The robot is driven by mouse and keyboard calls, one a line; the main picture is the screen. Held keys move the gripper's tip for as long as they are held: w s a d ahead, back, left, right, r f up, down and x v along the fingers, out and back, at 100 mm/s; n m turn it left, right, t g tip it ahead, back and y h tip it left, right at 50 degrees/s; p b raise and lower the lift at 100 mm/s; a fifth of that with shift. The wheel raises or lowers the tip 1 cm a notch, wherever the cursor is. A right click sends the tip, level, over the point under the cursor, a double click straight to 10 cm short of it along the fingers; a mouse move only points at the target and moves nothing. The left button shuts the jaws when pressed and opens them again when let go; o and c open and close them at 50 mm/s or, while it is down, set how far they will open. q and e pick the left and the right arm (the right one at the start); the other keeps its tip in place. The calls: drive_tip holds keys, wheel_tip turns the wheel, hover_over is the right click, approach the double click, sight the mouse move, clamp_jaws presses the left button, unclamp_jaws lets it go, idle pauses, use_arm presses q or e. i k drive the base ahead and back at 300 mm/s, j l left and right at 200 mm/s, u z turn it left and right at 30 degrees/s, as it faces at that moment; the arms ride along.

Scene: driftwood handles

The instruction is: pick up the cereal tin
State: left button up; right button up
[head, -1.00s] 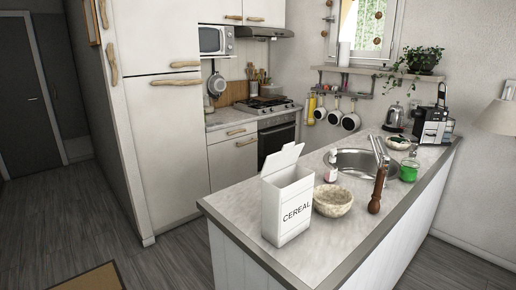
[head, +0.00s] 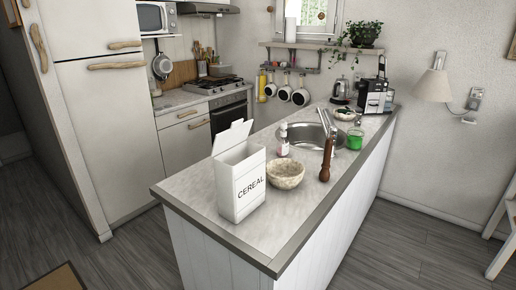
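The cereal tin (head: 240,186) is a white, upright box marked CEREAL with its lid tilted open. It stands near the close left end of the counter (head: 190,186). A pale stone-like bowl (head: 285,175) stands just to its right. Neither of my grippers shows in the head view.
A wooden pepper mill (head: 326,160), a small white and pink bottle (head: 284,140) and a green cup (head: 355,138) stand near the sink (head: 302,133). A coffee machine (head: 376,97) is at the far end. Grey floor (head: 395,250) is clear right of the counter.

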sight(240, 171)
drive_tip(key=i+j+z, duration=0.45)
drive_tip(key=i+j, duration=0.15)
drive_tip(key=i+j+z, duration=0.5)
drive_tip(key=i+j, duration=0.15)
drive_tip(key=j, duration=0.2)
